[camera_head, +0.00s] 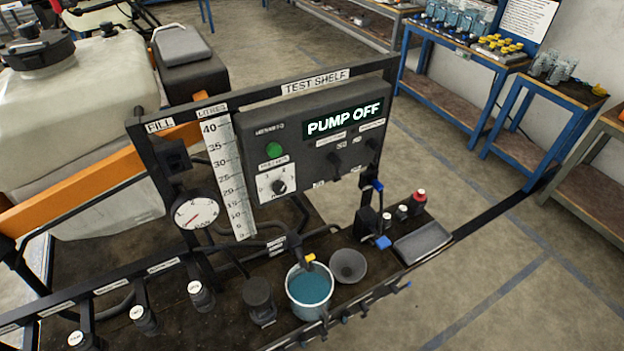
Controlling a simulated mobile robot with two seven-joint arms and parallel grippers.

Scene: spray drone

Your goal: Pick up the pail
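The pail (309,291) is a white round bucket holding blue-green liquid. It stands upright on the dark test shelf (385,283), near its front edge. A yellow-tipped spout or valve (309,258) sits at the pail's back rim. Neither of my grippers shows in the head view, so nothing of mine is seen touching the pail. The pail's lower part is partly hidden by the shelf's front rail.
A grey funnel (348,265) stands close at the pail's right and a black cup-like part (259,299) at its left. The control panel (312,140) reads PUMP OFF behind. A grey tray (422,243) lies farther right. Open floor (500,290) is at the right.

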